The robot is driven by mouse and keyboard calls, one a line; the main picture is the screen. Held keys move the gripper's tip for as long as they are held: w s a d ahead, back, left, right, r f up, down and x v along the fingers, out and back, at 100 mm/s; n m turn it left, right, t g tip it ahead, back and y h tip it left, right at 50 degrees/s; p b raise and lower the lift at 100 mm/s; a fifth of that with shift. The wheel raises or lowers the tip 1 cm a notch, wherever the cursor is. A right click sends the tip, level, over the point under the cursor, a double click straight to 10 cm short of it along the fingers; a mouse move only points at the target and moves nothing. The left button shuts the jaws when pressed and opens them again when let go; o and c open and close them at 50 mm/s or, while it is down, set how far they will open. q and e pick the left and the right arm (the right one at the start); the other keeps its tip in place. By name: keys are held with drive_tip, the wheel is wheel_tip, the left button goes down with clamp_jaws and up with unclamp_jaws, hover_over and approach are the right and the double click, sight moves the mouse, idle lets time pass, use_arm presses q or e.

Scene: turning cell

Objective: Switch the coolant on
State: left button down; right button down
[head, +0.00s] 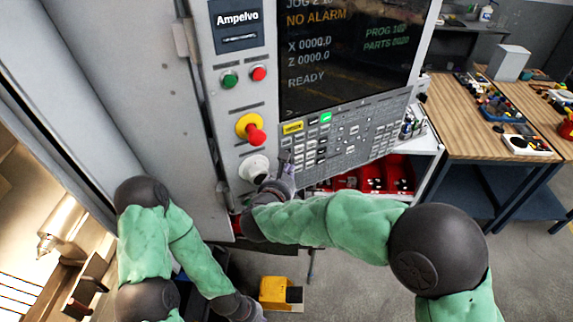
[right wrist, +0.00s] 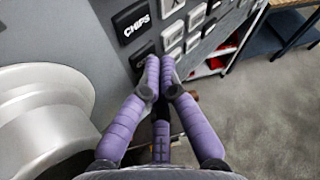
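The control panel (head: 345,145) of the machine has a keypad with a yellow key, a lit green key (head: 326,117) and several grey keys. No key marked coolant can be read. My right gripper (head: 284,160) is at the keypad's lower left. In the right wrist view its purple fingertips (right wrist: 161,75) are together, with nothing between them. They are just below a black key marked CHIPS (right wrist: 131,20) and cover part of another dark key. I cannot tell whether they touch it. My left gripper (head: 255,314) hangs low at the bottom edge, its fingers unclear.
Left of the keypad are a red emergency knob (head: 254,133) on yellow and a white dial (head: 254,168), which is large beside my right fingers. The screen (head: 345,50) reads NO ALARM and READY. A wooden bench (head: 455,135) with tools stands right.

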drive_tip(key=shift+w, duration=0.1)
idle(0.5)
drive_tip(key=shift+s+d+b, duration=0.35)
drive_tip(key=shift+s+b, duration=0.15)
drive_tip(key=shift+s, duration=0.15)
drive_tip(key=s, duration=0.1)
drive_tip(key=s+d+b, duration=0.1)
drive_tip(key=s, duration=0.1)
drive_tip(key=s+d, duration=0.1)
drive_tip(key=shift+s+d+b, duration=0.15)
drive_tip(key=shift+d+b, duration=0.1)
drive_tip(key=shift+b, duration=0.1)
idle(0.6)
